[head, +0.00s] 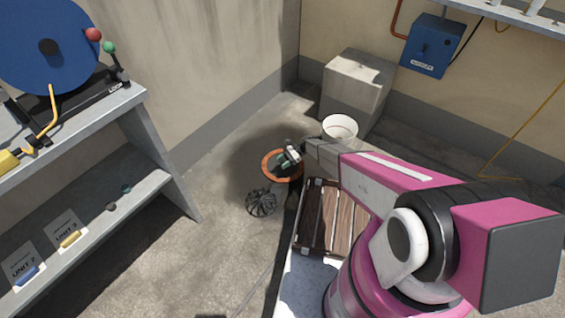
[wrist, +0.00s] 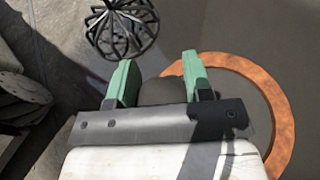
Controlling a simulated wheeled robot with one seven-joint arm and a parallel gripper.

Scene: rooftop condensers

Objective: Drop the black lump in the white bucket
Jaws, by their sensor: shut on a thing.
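My gripper (head: 288,160) has green fingers and hangs over an orange-rimmed round dish (head: 267,172). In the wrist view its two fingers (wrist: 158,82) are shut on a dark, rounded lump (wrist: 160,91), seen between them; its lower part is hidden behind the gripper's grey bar. I take it for the black lump; the head view does not show it clearly. The white bucket (head: 340,127) stands on the floor behind and to the right of the gripper, open at the top, and is apart from it. The bucket is not in the wrist view.
A black wire cage (head: 261,203) sits on the floor in front of the dish. A slatted wooden surface (head: 318,218) is at right. A grey block (head: 355,84) stands behind the bucket. A metal shelf (head: 165,185) at left holds small items. Floor between shelf and dish is clear.

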